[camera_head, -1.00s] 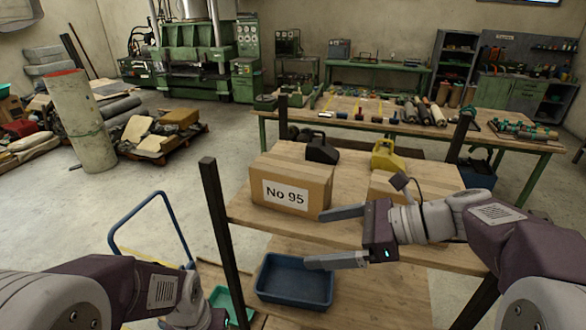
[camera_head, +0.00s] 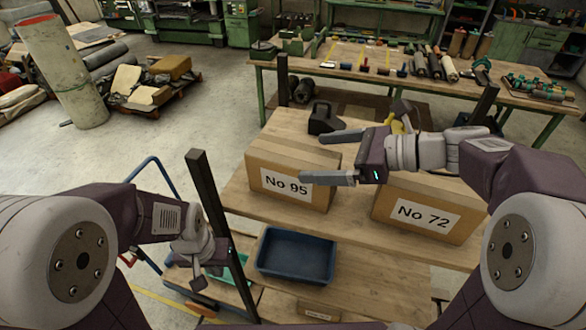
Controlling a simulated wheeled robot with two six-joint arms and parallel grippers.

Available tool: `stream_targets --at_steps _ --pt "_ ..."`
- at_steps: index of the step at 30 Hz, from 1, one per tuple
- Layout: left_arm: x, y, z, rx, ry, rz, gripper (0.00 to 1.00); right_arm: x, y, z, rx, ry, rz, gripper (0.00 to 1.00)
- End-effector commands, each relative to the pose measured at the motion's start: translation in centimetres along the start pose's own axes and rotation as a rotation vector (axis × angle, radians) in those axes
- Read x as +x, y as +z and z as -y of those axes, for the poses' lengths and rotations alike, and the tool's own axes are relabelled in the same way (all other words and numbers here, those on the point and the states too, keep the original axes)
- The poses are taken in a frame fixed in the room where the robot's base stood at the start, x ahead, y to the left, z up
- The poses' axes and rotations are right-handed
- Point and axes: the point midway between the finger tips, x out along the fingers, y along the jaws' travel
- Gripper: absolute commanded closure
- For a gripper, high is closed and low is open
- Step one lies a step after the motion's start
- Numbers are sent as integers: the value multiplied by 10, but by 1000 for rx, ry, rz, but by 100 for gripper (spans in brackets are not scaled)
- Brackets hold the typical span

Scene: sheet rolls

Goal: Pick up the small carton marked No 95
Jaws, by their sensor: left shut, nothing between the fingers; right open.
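The carton marked No 95 (camera_head: 282,164) is a brown box with a white label on its front. It stands upright on the upper wooden shelf (camera_head: 345,223). My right gripper (camera_head: 325,158) is open and empty, its fingers pointing left. In the picture the fingers overlap the right part of the carton; I cannot tell whether they touch it. My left gripper (camera_head: 205,285) is shut and empty, low at the left beside the dark shelf post, apart from the carton.
A second carton marked No 72 (camera_head: 424,212) stands on the same shelf, to the right. A black canister (camera_head: 322,118) and a yellow one (camera_head: 396,124) are behind the cartons. A blue tray (camera_head: 296,278) sits on the lower shelf. A dark post (camera_head: 210,190) rises at the left.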

Motion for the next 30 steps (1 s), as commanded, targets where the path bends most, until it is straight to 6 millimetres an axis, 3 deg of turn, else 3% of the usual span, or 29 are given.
stream_targets --at_steps 6,15,22,30 --pt "-5 -1 0 0 0 0 100 12 0 0 1 3 0 0" --pt "-18 -2 0 0 0 0 100 57 -3 6 1 3 -2 0" --pt "-17 -2 0 0 0 0 100 59 -3 7 0 0 -1 0" --pt "-17 -2 0 0 0 0 100 59 -3 7 0 -1 -1 75"
